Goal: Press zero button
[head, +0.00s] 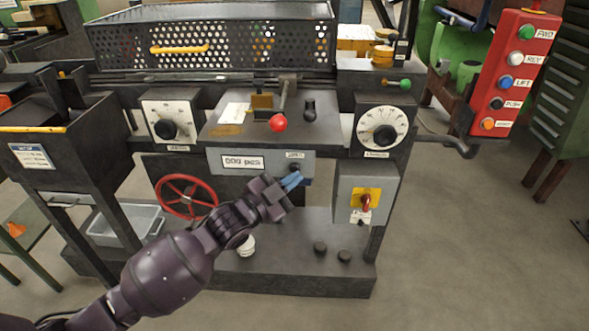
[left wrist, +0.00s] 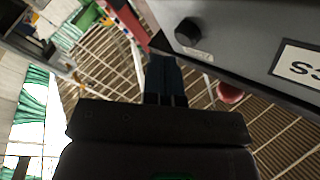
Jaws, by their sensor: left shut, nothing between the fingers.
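The counter panel is a grey strip on the machine front with a white "000 pcs" display (head: 242,161). To the display's right is a small label that appears to read "ZERO" (head: 295,155), with a dark round button (head: 295,167) below it. In the left wrist view the black button (left wrist: 187,32) stands out from the grey panel, with part of the display (left wrist: 300,66) to its right. My left gripper (head: 294,180) is shut and empty, its blue fingertips just below the button in the head view. The fingertips (left wrist: 165,68) show a gap from the button in the wrist view.
A red-knobbed lever (head: 279,122) rises above the panel. A grey box with a yellow-and-red switch (head: 366,198) juts out at the right. A red handwheel (head: 187,196) is at the left. A red pendant (head: 514,75) with several buttons stands far right.

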